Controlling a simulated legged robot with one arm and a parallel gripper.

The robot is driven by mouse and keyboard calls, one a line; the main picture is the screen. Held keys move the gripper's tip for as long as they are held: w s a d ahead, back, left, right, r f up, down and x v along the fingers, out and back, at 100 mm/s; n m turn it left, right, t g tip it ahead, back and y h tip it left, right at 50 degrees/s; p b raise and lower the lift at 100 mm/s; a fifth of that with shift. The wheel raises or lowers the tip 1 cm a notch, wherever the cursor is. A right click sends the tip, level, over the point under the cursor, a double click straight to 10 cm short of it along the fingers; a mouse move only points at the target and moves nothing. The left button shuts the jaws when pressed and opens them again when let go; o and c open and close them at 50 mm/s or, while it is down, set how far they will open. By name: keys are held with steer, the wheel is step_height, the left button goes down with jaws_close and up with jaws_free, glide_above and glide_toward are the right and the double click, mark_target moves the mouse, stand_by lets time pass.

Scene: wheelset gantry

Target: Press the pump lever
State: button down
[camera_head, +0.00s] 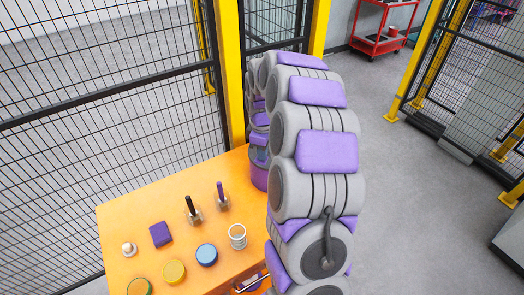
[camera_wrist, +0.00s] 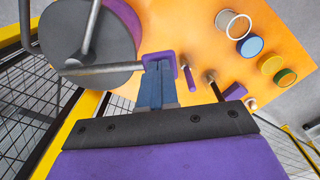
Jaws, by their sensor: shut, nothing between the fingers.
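Two upright levers stand on the orange table (camera_head: 130,215) in the head view, one with a black handle (camera_head: 190,204) and one with a purple handle (camera_head: 221,190). I cannot tell which is the pump lever. In the wrist view the purple handle (camera_wrist: 189,79) and the black handle (camera_wrist: 215,89) show just right of my gripper (camera_wrist: 158,66). My gripper's blue-grey fingers are shut and empty. A purple piece (camera_wrist: 176,58) shows at the fingertips; I cannot tell whether they touch it. In the head view my arm hides the fingers.
The table also holds a purple block (camera_head: 161,234), a white-rimmed cup (camera_head: 237,237), a blue tin (camera_head: 207,255), a yellow tin (camera_head: 174,272), a green-rimmed tin (camera_head: 139,287) and a white knob (camera_head: 129,249). Mesh fencing (camera_head: 105,110) stands behind. A red cart (camera_head: 378,45) is far right.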

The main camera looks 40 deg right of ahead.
steer(key=shift+s+a+f+t+h+b, duration=0.15)
steer(key=shift+a+f+t+h+b, duration=0.15)
steer(key=shift+f, duration=0.25)
steer(key=shift+s+a+f+t+h+b, duration=0.15)
steer(key=shift+f+h, duration=0.2)
steer(key=shift+f, duration=0.25)
steer(key=shift+s+a+f+t+h+b, duration=0.15)
steer(key=shift+f+t+h+b, duration=0.15)
steer(key=shift+f, duration=0.25)
steer(key=shift+s+a+f, duration=0.1)
steer(key=shift+a+f, duration=0.05)
steer(key=shift+f, duration=0.6)
steer(key=shift+s+a+f, duration=0.15)
steer(key=shift+s+f, duration=0.1)
steer(key=shift+s, duration=0.1)
steer(key=p, duration=0.3)
glide_toward(261, 162)
steer(key=shift+s+a+r, duration=0.6)
steer(key=shift+a+r, duration=0.05)
steer(key=shift+r, duration=0.2)
